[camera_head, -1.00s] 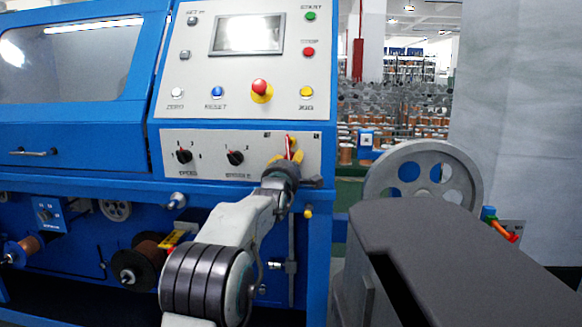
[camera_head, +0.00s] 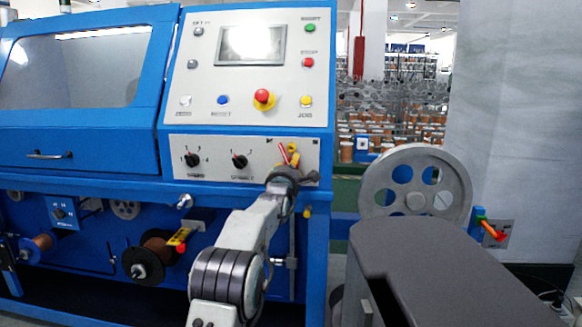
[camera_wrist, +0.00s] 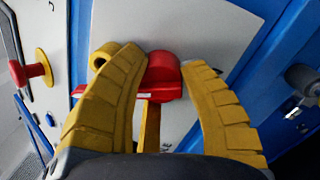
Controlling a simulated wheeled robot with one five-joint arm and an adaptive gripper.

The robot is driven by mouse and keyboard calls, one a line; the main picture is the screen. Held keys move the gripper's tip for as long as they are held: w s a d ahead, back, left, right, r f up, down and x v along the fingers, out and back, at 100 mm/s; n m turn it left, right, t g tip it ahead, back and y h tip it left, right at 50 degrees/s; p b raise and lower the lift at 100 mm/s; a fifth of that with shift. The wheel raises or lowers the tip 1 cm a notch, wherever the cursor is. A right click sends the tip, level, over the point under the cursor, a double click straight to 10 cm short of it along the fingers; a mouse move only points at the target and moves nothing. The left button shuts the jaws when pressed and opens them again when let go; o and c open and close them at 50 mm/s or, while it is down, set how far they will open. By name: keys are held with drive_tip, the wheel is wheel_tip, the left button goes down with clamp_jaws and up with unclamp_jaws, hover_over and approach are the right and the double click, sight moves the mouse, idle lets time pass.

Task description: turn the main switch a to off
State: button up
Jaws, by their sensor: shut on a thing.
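The main switch a, a red handle (camera_head: 284,153) with yellow parts, sits at the lower right of the machine's control panel. In the head view the handle leans up and to the left, and my gripper (camera_head: 288,161) is right at it, partly covering it. In the wrist view the red handle (camera_wrist: 163,72) lies between the two yellow fingers of my gripper (camera_wrist: 163,62), which are shut on it. A yellow ring-like part (camera_wrist: 103,55) shows beside the left finger. The switch's markings are too small to read.
Two black rotary knobs (camera_head: 239,161) sit left of the switch on the same panel. Above are a red emergency button (camera_head: 262,97), small buttons and a screen (camera_head: 250,45). A grey spoked wheel (camera_head: 414,190) stands at the right, beyond the machine's blue frame.

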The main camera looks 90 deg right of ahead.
drive_tip(key=o, duration=1.3)
drive_tip(key=shift+a, duration=0.1)
drive_tip(key=v, duration=1.1)
drive_tip(key=shift+a, duration=0.3)
drive_tip(key=shift+w, duration=0.15)
drive_tip(key=shift+c, duration=0.3)
